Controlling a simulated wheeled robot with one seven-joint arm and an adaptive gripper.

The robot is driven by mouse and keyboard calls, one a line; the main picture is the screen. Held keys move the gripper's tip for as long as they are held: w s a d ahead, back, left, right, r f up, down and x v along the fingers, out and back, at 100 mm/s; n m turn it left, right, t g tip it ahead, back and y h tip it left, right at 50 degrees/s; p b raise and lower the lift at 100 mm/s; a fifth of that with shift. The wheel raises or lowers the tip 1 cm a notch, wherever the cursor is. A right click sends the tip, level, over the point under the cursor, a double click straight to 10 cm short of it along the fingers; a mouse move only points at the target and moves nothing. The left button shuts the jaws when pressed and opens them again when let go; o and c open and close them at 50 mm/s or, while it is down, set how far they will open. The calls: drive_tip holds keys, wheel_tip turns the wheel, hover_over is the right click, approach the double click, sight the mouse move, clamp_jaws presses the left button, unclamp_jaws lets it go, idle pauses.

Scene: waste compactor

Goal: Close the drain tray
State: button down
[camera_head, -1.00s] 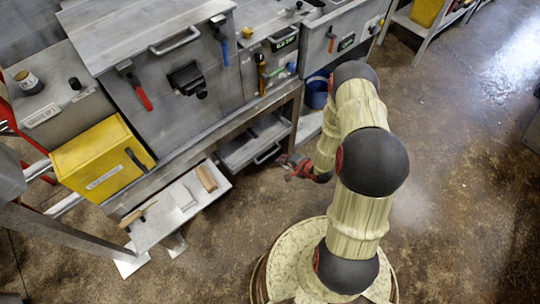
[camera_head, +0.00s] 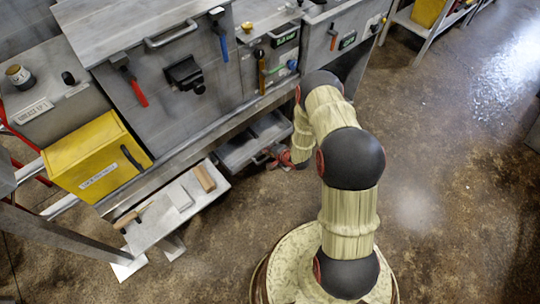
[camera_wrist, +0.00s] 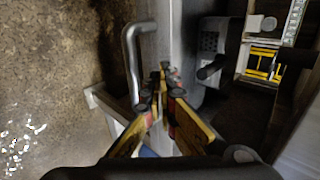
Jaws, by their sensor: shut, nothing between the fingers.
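The drain tray (camera_head: 236,157) is a grey metal tray low under the compactor, pulled out beneath the frame in the head view. In the wrist view its front panel (camera_wrist: 160,28) runs upright in the middle, with a bar handle (camera_wrist: 131,62) on its left side. My gripper (camera_head: 272,157) is low at the tray's front right in the head view. In the wrist view its yellow fingers (camera_wrist: 164,84) are shut together and empty, with their tips at or very near the front panel, right of the handle. Contact cannot be told. The tray's rear is hidden under the compactor.
A low step or shelf (camera_head: 150,232) with a wooden-handled brush (camera_head: 205,178) stands left of the tray. A yellow box (camera_head: 95,160) is at the left. The compactor body (camera_head: 160,85) stands above the tray. Brown floor (camera_head: 440,200) is clear at the right.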

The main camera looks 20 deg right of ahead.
drive_tip(key=shift+w, duration=0.1)
drive_tip(key=b, duration=0.2)
hover_over(255, 146)
idle(0.4)
